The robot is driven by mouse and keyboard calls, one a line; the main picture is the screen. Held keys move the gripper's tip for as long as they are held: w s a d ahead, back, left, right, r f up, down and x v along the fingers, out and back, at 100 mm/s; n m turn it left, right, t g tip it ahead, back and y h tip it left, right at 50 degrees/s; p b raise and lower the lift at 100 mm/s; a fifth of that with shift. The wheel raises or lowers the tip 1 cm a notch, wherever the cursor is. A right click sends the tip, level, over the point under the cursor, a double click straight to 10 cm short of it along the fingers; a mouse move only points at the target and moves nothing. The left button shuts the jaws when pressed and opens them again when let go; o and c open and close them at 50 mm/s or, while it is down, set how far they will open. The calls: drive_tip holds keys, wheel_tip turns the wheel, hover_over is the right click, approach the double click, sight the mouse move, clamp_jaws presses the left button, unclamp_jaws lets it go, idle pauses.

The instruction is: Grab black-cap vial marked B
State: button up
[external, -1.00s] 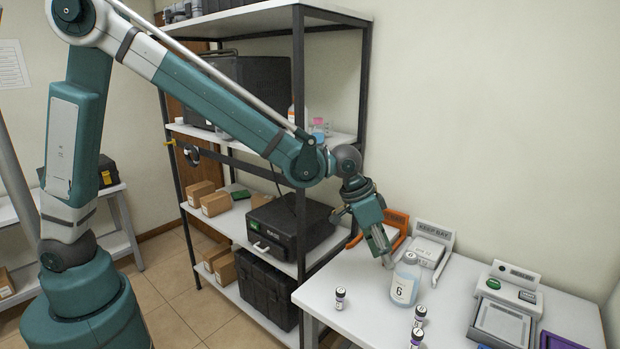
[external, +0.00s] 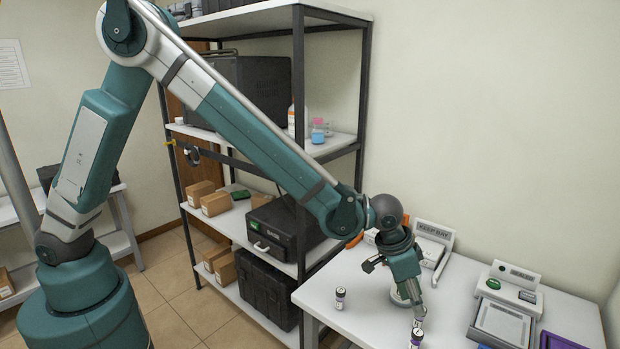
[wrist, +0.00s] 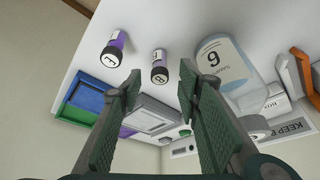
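In the wrist view, a dark-capped vial (wrist: 160,68) with a purple and white body stands just beyond the gap between my fingertips; its cap mark looks like a B. A second dark-capped vial (wrist: 115,50) stands to its left, with a different mark that I cannot read surely. My gripper (wrist: 159,82) is open and empty, fingers spread either side of the gap. In the external view my gripper (external: 419,317) points down over the table's front vials and hides part of them. One front vial (external: 416,338) shows below it. Another vial (external: 340,298) stands apart at the left.
A large bottle marked 6 (wrist: 226,66) stands close to my right finger in the wrist view. The keep bay (external: 431,250) is at the table's back. A device with a square tray (external: 503,324) stands at the right. Table (external: 365,318) between left vial and bottle is clear.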

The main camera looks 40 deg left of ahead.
drive_tip(key=shift+x, duration=1.3)
drive_tip(key=shift+b+x, duration=0.65)
drive_tip(key=shift+x, duration=2)
drive_tip(key=c, duration=0.9)
